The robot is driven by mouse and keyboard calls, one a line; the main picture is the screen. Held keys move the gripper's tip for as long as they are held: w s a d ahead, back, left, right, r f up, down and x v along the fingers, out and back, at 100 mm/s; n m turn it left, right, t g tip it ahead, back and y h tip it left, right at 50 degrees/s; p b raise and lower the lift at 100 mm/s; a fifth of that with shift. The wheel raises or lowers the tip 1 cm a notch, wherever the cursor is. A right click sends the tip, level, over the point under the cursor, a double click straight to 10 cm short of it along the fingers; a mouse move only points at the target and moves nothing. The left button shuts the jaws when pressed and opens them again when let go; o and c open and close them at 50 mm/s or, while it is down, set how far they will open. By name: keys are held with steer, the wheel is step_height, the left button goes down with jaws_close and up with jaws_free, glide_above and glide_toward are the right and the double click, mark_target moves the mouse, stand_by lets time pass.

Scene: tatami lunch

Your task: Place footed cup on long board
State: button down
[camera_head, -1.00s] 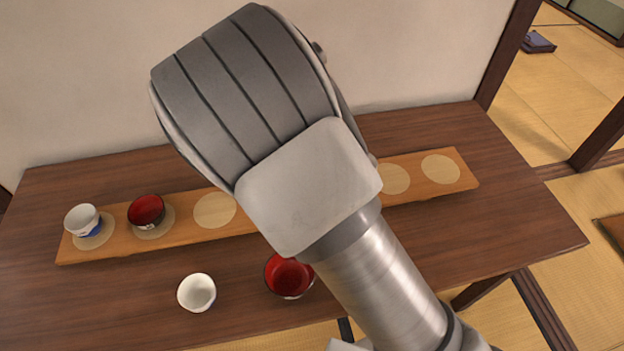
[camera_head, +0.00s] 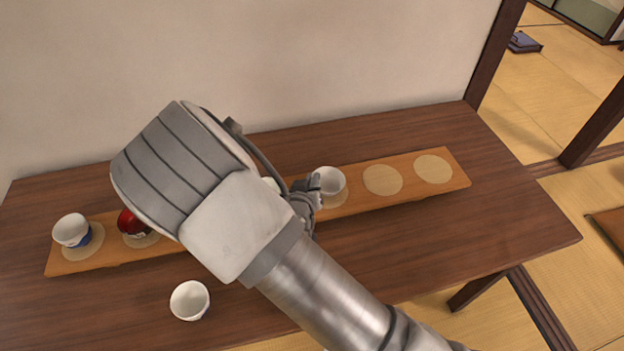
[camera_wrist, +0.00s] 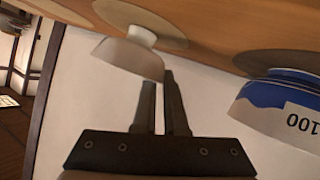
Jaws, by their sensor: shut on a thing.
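The footed cup (camera_wrist: 125,58) is pale, with a short narrow foot. In the wrist view, where the scene is upside down, its foot is at a pale round patch; I cannot tell whether it presses on it. My gripper (camera_wrist: 160,78) is shut on the cup's rim. In the head view the cup (camera_head: 330,177) is upright at the long board (camera_head: 412,192), right of my gripper (camera_head: 308,188). The board is a long light-wood plank with pale round patches. The two right-hand patches are bare. My arm hides the board's middle.
A blue-and-white cup marked 100 (camera_wrist: 285,100) stands beside the footed cup. A white-and-blue cup (camera_head: 72,230) and a partly hidden red bowl (camera_head: 130,222) are at the board's left. A white cup (camera_head: 190,300) stands on the dark table (camera_head: 480,230) in front.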

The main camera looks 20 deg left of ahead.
steer(key=c, duration=1)
jaws_free()
steer(key=shift+o, duration=0.2)
steer(key=shift+s, duration=0.1)
steer(key=p+v, duration=0.1)
steer(key=v, duration=1.1)
